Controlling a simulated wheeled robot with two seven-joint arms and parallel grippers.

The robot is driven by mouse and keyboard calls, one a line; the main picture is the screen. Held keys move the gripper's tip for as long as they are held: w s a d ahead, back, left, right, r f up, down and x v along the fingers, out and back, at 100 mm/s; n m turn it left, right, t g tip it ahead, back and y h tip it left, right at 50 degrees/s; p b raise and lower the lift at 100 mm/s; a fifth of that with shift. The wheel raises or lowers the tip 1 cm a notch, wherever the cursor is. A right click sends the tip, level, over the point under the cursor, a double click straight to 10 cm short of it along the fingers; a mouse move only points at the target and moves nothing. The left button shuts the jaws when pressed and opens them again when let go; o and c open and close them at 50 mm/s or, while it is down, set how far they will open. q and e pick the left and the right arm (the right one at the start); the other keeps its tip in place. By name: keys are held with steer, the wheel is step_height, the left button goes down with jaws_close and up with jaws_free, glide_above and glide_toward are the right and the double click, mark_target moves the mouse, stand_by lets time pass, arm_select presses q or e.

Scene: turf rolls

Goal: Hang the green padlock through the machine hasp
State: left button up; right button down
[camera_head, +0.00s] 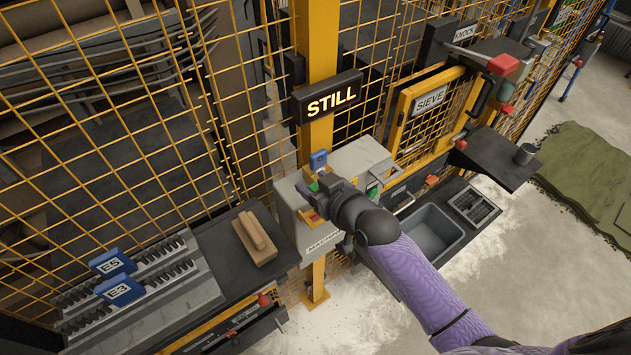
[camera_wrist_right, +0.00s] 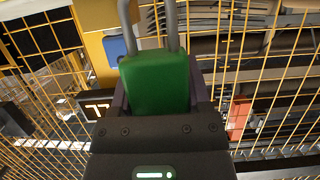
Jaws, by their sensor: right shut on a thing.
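The green padlock (camera_wrist_right: 155,82) fills the middle of the right wrist view, its grey shackle (camera_wrist_right: 172,25) pointing up and running out of the top edge. My right gripper (camera_wrist_right: 160,92) is shut on the padlock's body, a finger on each side. In the head view my right gripper (camera_head: 322,192) is at the front of the grey machine box (camera_head: 362,158). Only a small green patch of the padlock (camera_head: 314,187) shows there. The machine hasp is not clear; my gripper and wrist cover that area. I cannot tell whether the shackle passes through it. My left gripper is out of view.
A blue padlock-like piece (camera_head: 318,160) sits just above my right gripper. A yellow post with a STILL sign (camera_head: 328,97) stands behind the box. A dark shelf with a wooden block (camera_head: 255,238) is at the left, and a grey basin (camera_head: 430,232) at the right.

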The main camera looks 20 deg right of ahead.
steer(key=shift+p, duration=0.3)
stand_by(0.9)
steer(key=shift+f+b, duration=2)
steer(key=shift+f, duration=0.55)
jaws_free()
steer(key=shift+s, duration=0.1)
steer(key=p+v, duration=0.1)
steer(key=v, duration=0.8)
steer(key=shift+s+d+r, duration=0.15)
steer(key=shift+s+r, duration=0.05)
steer(key=shift+s, duration=0.1)
